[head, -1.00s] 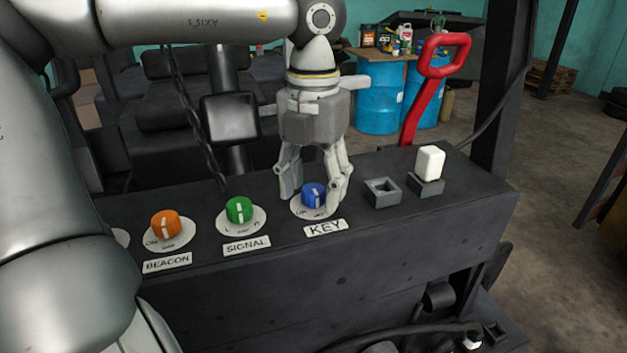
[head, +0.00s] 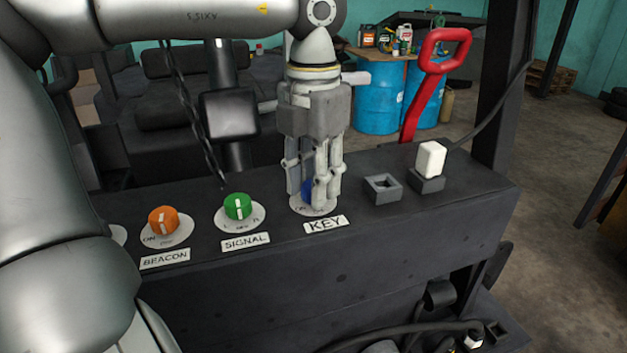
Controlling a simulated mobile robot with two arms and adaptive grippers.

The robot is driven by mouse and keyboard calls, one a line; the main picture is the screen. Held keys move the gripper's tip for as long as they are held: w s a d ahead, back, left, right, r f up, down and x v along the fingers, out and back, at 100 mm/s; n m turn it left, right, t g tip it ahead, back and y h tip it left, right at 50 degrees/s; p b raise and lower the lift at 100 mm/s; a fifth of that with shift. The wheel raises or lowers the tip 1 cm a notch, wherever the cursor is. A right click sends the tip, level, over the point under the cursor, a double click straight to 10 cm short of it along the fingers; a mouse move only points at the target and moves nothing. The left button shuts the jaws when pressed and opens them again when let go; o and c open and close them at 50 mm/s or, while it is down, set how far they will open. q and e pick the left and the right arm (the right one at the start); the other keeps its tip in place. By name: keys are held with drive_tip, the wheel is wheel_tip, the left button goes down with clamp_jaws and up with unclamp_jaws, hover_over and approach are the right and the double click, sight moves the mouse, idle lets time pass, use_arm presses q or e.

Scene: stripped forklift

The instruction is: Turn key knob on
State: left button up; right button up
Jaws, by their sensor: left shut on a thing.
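The blue key knob (head: 307,189) sits on a round white dial plate on the black panel, behind the white KEY label (head: 325,223). My left gripper (head: 314,198) points straight down over it and is shut on the knob. Its fingers cover most of the knob, so the knob's pointer and most of the dial marks are hidden. My right gripper is not in view.
Left of the key knob are the green SIGNAL knob (head: 237,206) and the orange BEACON knob (head: 163,220). To the right are an empty grey square socket (head: 382,188) and a white block switch (head: 431,160). A red lever (head: 433,85) rises behind the panel.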

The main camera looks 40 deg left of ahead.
use_arm(q)
drive_tip(key=m, duration=0.4)
drive_tip(key=shift+r+m, duration=0.1)
drive_tip(key=shift+m, duration=2.1)
drive_tip(key=o, duration=1.1)
drive_tip(key=shift+c, duration=0.2)
wheel_tip(320, 180, up, 12)
